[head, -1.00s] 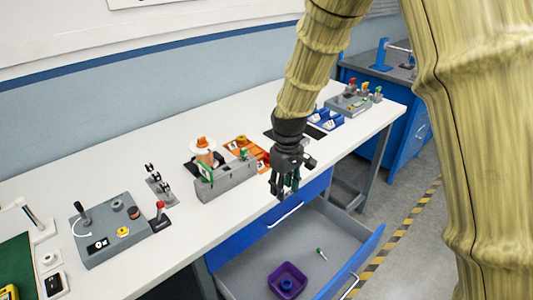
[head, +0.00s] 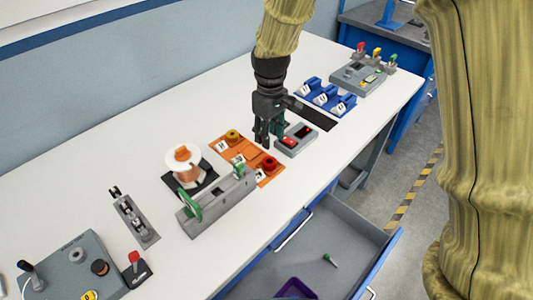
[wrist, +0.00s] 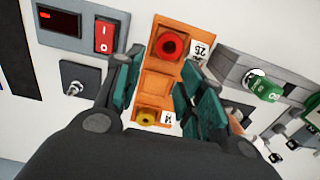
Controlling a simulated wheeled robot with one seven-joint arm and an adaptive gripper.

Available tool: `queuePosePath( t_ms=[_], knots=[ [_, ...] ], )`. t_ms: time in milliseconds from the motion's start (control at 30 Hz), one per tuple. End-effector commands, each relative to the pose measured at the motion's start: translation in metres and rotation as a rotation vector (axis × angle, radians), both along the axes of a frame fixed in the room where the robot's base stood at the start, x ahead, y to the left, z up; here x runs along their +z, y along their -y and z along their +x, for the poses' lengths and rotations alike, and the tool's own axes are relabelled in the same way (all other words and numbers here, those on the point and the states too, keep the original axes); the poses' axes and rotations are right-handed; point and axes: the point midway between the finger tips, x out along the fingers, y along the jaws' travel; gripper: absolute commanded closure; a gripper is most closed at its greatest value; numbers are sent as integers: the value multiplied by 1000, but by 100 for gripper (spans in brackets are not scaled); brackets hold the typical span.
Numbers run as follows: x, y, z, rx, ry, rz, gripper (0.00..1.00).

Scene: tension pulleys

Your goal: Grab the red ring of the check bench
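The red ring (head: 270,165) sits at the front end of an orange tray (head: 246,152) on the white workbench. In the wrist view the red ring (wrist: 171,45) has a dark centre and lies beside a numbered white tag, near the top of the picture. A yellow ring (head: 232,135) sits at the tray's other end. My gripper (head: 264,143) points down near the tray's right side, its height above the tray hard to judge. In the wrist view its teal-padded fingers (wrist: 160,88) are spread apart with nothing between them. The red ring shows beyond them.
A grey box with a red switch (head: 297,139) stands right of the tray, close to my gripper. Blue holders (head: 325,97) lie behind right. An open drawer (head: 330,235) is below.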

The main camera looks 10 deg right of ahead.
Motion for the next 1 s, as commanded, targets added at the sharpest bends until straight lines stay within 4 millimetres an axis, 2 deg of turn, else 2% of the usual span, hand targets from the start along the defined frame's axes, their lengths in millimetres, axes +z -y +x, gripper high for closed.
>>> queuePosePath(
  t_ms=[167, 300, 500, 767, 1000],
  knots=[
    [-20, -2, -6, 3, 3, -1, 61],
    [-38, -3, 5, 3, -7, -1, 61],
    [-52, -2, 17, 3, -18, 0, 61],
    [-72, -3, 16, 0, -19, -1, 61],
    [-97, -3, 19, 0, -20, 0, 61]
  ],
)
